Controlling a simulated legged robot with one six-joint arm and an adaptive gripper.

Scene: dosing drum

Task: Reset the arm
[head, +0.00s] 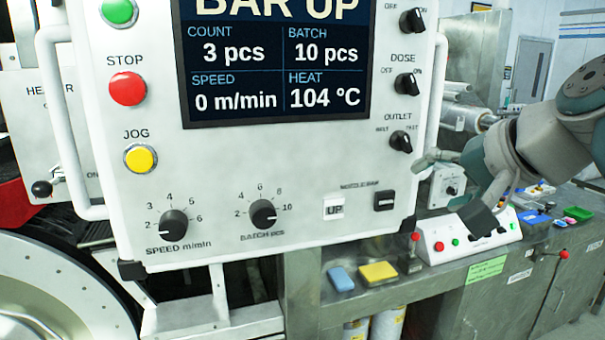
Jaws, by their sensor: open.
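My arm comes in from the right edge, and my gripper (447,192) is to the right of the control panel (290,205). Its two fingers are spread apart, one toward the panel's right edge and one lower down over a small white control box (470,240). I cannot tell whether the lower finger touches the box. The panel screen (277,62) reads BAR UP, count 3 pcs, batch 10 pcs, speed 0 m/min, heat 104 °C.
A metal bench (395,283) runs below, with a blue sponge (341,279) and a yellow sponge (379,273). A large round drum (60,275) is at lower left.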

